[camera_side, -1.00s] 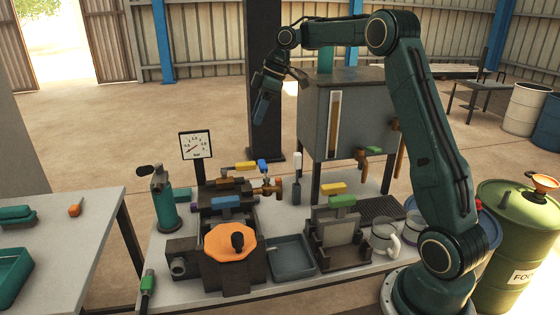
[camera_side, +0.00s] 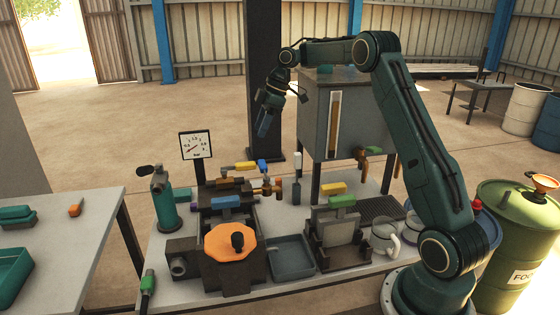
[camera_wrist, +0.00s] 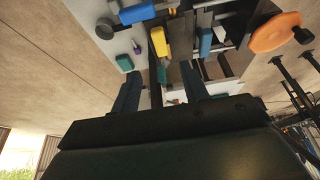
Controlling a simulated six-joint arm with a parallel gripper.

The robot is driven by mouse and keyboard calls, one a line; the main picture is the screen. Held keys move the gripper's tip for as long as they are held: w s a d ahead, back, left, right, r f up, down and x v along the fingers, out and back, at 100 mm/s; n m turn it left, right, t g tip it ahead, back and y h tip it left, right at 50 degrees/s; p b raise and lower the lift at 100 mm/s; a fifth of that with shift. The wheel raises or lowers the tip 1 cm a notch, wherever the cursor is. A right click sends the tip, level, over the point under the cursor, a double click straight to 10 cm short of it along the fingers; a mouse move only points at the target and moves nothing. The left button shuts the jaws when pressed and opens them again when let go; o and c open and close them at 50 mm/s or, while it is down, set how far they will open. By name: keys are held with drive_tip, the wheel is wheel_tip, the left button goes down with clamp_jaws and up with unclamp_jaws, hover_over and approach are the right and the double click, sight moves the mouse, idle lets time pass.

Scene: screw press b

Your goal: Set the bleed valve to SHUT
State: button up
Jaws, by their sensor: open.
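A copper-coloured valve body (camera_side: 268,187) stands behind the press on the bench, with a yellow handle (camera_side: 245,166) and a blue handle (camera_side: 263,166) near it. Which of these is the bleed valve I cannot tell; no SHUT marking is readable. My gripper (camera_side: 264,128) hangs in the air above and behind these handles, pointing down, open and empty. In the wrist view my gripper (camera_wrist: 160,88) has its two fingers apart. Beyond them show a yellow handle (camera_wrist: 158,41) and blue handles (camera_wrist: 137,13) and (camera_wrist: 205,42).
The press has an orange handwheel (camera_side: 230,243). A gauge (camera_side: 195,146) stands behind left, a green hand pump (camera_side: 163,197) at left. The tank (camera_side: 345,110) on legs is a tall obstacle right of my gripper. A grey tray (camera_side: 292,258) lies at the front.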

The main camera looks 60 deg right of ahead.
sight(247, 163)
drive_tip(key=x, duration=1.2)
clamp_jaws()
